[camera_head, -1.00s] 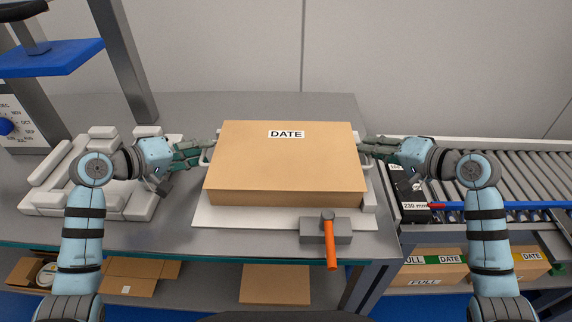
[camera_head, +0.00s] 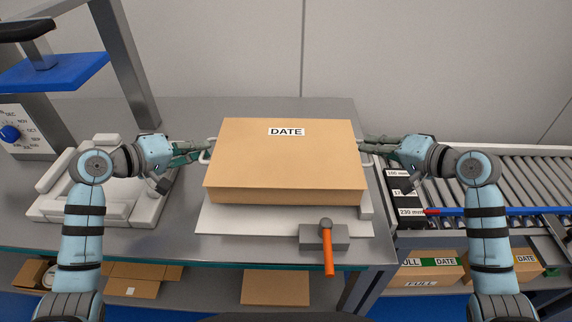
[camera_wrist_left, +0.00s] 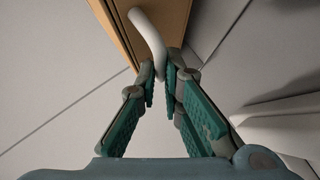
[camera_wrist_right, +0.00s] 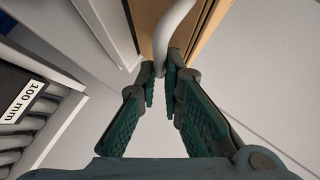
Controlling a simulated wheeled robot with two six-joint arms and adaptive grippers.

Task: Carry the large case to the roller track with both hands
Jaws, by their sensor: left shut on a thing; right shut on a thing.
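The large case (camera_head: 285,155) is a brown box with a DATE label on top, above a pale plate (camera_head: 225,220) on the grey bench. It looks level and seems slightly raised from the plate; the gap is hard to see. My left gripper (camera_head: 207,148) is shut on the left white handle, which shows between the fingertips in the left wrist view (camera_wrist_left: 148,38). My right gripper (camera_head: 362,147) is shut on the right handle, seen in the right wrist view (camera_wrist_right: 172,32). The roller track (camera_head: 510,185) is at the right, beside the bench.
A hammer (camera_head: 327,245) with an orange handle lies on a grey block at the plate's front edge. White trays (camera_head: 125,195) and a blue-topped stand (camera_head: 50,72) are at the left. A blue rail (camera_head: 510,211) crosses the rollers. The track's visible rollers are clear.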

